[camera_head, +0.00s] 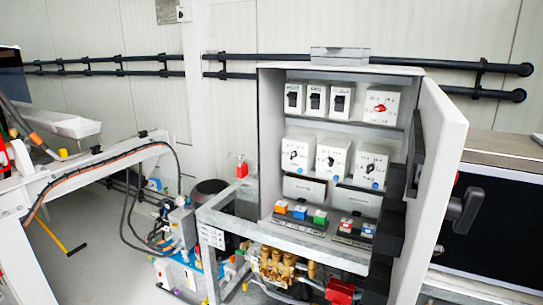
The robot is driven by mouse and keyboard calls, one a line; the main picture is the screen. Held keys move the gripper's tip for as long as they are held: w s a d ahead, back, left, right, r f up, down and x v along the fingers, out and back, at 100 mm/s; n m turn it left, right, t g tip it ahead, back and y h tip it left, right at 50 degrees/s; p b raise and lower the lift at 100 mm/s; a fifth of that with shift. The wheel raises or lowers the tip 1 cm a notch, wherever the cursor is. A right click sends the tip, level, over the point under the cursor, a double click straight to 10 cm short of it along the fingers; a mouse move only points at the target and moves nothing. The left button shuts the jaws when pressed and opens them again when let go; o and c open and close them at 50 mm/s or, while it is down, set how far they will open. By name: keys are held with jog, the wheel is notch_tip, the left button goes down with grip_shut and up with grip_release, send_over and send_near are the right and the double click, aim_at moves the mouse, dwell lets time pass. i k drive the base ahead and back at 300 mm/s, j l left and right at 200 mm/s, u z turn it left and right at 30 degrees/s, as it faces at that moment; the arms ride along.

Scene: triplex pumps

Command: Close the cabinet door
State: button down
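The cabinet (271,145) stands open in the middle of the view, a light grey box on a metal frame. Its door (435,150) is hinged on the cabinet's right side and swung outward toward me, with its edge and part of its outer face showing. A dark handle (464,210) sticks out from the door's outer face at the right. Inside are shelves with white switch boxes (333,158), a red switch (380,106) and coloured blocks (300,212). My gripper is not clearly identifiable in this view.
Brass and red pump parts (278,266) sit below the cabinet. A grey frame with hoses (95,170) stands at the left. A black panelled unit (503,230) stands close to the door's right. Dark pipes (120,65) run along the back wall. Open floor (85,265) shows at lower left.

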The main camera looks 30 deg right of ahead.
aim_at(412, 216)
jog(key=k, duration=1)
jog(key=i+l, duration=0.1)
jog(key=i+z, duration=0.05)
jog(key=i, duration=0.05)
